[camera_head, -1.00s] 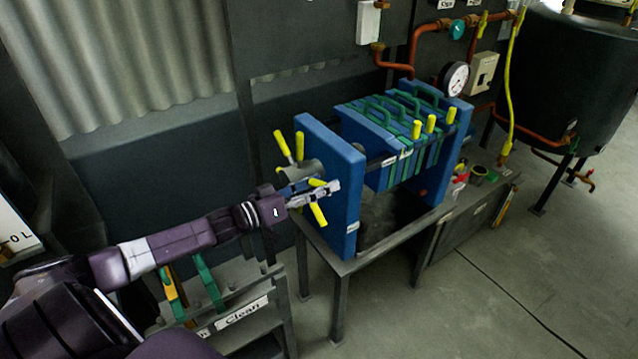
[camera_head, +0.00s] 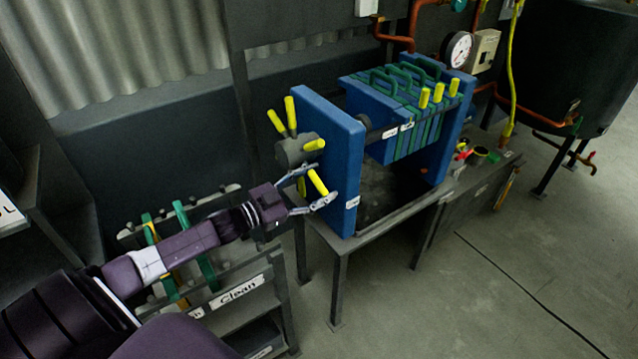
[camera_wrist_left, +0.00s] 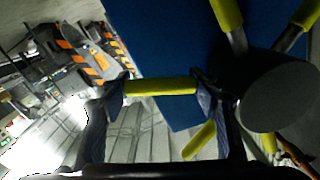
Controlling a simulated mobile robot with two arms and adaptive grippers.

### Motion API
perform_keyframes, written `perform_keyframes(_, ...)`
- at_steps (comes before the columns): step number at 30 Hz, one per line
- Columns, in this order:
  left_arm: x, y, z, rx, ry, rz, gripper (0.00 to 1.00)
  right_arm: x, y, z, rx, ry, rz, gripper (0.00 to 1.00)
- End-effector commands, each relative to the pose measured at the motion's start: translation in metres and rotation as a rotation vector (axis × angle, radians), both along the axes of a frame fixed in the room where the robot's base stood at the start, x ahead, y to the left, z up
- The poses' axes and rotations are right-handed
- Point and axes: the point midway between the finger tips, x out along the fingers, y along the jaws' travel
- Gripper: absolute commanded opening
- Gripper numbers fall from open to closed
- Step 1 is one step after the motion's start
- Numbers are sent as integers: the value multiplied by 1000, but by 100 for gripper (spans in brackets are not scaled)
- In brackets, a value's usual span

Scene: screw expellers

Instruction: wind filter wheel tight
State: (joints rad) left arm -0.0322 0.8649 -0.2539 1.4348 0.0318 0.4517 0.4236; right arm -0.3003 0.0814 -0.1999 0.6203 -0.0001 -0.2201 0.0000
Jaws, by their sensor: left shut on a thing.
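The filter wheel (camera_head: 297,151) is a dark grey hub with yellow-tipped spokes, on the outer left face of the blue end plate (camera_head: 338,125) of the filter press. My left gripper (camera_head: 322,181) is at the wheel's lower right, beside the plate. It is shut on a yellow handle (camera_head: 317,182). In the left wrist view this handle (camera_wrist_left: 160,87) lies across between the two fingers, with the round hub (camera_wrist_left: 275,95) to the right. My right gripper is not in view.
Blue and green filter plates (camera_head: 405,100) stand in the press on a metal table (camera_head: 340,243). A rack marked "Clean" (camera_head: 238,290) with green-handled plates stands below my left arm. A black tank (camera_head: 570,70) is at the right. The floor at lower right is clear.

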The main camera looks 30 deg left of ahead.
Motion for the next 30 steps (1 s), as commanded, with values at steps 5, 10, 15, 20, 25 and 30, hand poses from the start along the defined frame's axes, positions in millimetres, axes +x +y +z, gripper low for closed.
perform_keyframes(5, 2, 4, -12, 91, -37, 0, 13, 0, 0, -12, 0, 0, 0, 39)
perform_keyframes(10, 3, 6, -16, 140, -58, 0, 13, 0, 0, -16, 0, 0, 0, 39)
perform_keyframes(15, 3, 8, -17, 164, -67, -1, 13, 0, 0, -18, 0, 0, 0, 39)
perform_keyframes(20, 3, 8, -17, 171, -69, -1, 14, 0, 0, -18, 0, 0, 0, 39)
perform_keyframes(25, 3, 8, -17, 172, -69, 0, 13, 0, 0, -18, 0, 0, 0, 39)
perform_keyframes(30, 3, 8, -18, 170, -68, 0, 65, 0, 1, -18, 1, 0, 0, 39)
